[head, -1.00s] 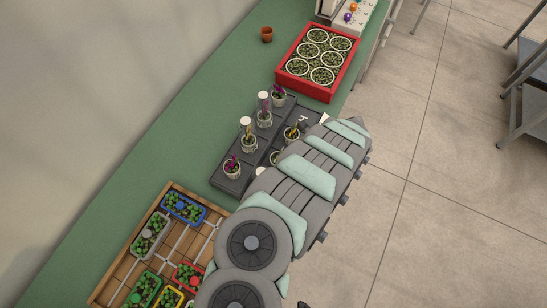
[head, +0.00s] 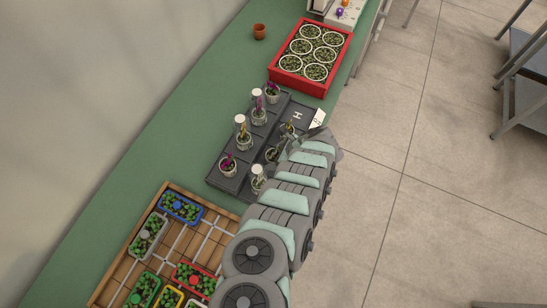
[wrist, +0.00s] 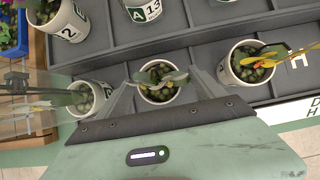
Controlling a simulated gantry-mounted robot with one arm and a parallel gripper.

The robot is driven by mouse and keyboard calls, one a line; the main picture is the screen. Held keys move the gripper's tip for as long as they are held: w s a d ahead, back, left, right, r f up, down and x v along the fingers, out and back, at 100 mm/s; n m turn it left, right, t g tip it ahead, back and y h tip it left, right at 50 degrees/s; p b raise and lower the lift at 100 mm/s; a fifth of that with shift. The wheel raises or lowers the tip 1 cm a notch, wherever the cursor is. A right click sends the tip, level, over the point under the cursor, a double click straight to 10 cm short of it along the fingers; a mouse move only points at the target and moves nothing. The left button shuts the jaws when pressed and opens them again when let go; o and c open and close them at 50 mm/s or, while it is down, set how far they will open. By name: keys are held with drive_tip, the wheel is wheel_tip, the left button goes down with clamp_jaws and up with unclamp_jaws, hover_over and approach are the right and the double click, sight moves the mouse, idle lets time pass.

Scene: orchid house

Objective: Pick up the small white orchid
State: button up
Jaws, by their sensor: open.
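A small potted orchid with a pale, whitish flower over dark leaves (wrist: 163,77) stands upright in a white pot in the wrist view. It sits in the near row of a dark grey stepped tray (wrist: 195,32). My gripper (wrist: 163,82) is open, with one finger on each side of this pot; I cannot tell whether they touch it.
A yellow-orange orchid (wrist: 246,62) stands close on the right. A pot under a clear cover (wrist: 82,100) stands close on the left. Pots tagged 2 (wrist: 66,28) and A 13 (wrist: 143,9) stand behind. A red crate (head: 297,88) and wooden tray (head: 150,195) flank the grey tray.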

drive_tip(key=shift+w+a+f, duration=0.1)
drive_tip(key=shift+a+f, duration=0.2)
drive_tip(key=shift+c, duration=0.2)
drive_tip(key=c, duration=1.5)
